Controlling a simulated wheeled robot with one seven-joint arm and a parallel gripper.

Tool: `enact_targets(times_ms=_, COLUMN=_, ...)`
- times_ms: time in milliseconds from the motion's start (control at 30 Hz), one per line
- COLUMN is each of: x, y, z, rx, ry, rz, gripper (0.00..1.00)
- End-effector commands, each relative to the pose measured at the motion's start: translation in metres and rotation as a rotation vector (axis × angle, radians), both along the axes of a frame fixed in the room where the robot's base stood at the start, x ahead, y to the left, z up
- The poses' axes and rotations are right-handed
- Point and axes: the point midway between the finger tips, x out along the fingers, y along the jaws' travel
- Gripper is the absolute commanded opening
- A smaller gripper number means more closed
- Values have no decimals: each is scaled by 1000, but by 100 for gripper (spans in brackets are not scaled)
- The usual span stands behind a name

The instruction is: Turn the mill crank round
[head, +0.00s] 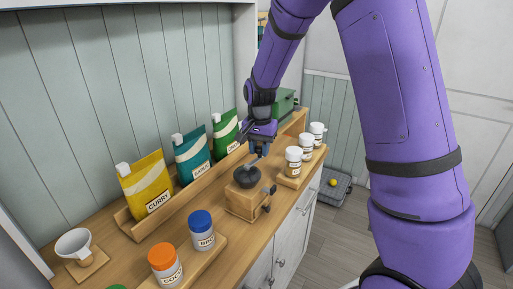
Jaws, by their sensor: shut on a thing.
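The mill stands on the wooden counter, with a wooden box body (243,204) and a dark, rounded top (246,178). Its thin grey crank (253,163) rises from the dark top toward my gripper. My gripper (259,151) comes down from above, just behind and slightly right of the mill's top. It is shut on the crank's handle end, which is mostly hidden between the fingers. A dark knob shows low on the right side of the box body.
Curry (150,190), teal (193,158) and green (225,135) pouches stand in a wooden rack at the left. Several white-lidded jars (293,160) stand to the right. Blue-lidded (202,236) and orange-lidded (166,266) jars are in front. A white cup (75,246) is at the left.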

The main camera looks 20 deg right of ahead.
Motion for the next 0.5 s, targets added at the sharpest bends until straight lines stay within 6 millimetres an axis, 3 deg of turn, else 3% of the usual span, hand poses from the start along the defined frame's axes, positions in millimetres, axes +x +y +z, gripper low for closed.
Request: enact_targets(times_ms=500, x=-3, y=-2, z=1, rx=0, ry=-3, rz=-72, gripper=0)
